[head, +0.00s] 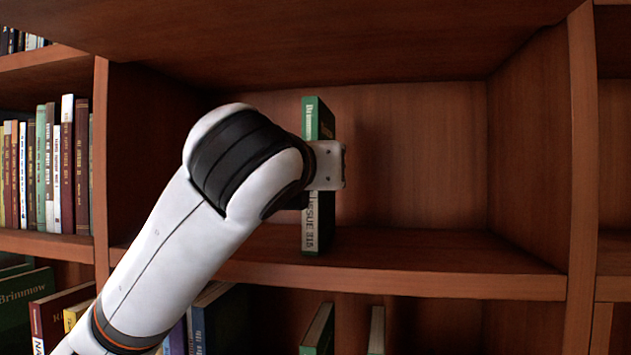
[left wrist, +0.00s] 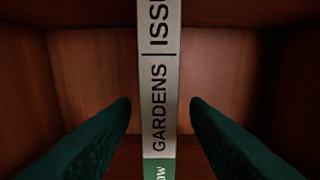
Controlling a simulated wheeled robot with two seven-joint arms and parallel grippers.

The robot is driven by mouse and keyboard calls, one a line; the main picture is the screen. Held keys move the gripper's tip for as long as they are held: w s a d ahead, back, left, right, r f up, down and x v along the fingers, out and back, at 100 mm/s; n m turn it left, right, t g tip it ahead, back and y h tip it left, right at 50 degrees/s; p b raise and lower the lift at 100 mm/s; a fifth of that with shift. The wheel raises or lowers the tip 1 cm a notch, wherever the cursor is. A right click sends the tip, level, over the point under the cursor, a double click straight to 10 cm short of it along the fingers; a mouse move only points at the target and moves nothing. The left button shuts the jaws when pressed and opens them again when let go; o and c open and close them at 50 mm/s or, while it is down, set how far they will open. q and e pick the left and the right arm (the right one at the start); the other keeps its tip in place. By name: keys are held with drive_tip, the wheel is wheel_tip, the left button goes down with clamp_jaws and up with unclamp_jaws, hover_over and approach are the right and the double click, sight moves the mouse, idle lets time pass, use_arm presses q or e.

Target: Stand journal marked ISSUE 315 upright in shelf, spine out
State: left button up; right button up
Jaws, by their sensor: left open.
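The journal marked ISSUE 315 (head: 313,228) stands upright on the shelf board, a green book with a pale spine band facing out. In the left wrist view its spine (left wrist: 159,80) reads GARDENS and part of ISSUE. My left gripper (head: 328,166) is at mid-height of the spine and hides part of it. In the left wrist view the fingers of my left gripper (left wrist: 161,103) are open, one on each side of the spine, with narrow gaps visible. The shelf (head: 410,268) compartment holds no other book that I can see. My right gripper is out of view.
Rows of books (head: 67,165) fill the compartment to the left. More books (head: 318,328) stand below the shelf board. An upright divider (head: 580,150) bounds the compartment at right. There is free room right of the journal; my arm hides part of the left side.

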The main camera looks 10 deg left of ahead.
use_arm(q)
drive_tip(key=s+b, duration=0.2)
drive_tip(key=s, duration=0.5)
drive_tip(key=shift+s, duration=0.1)
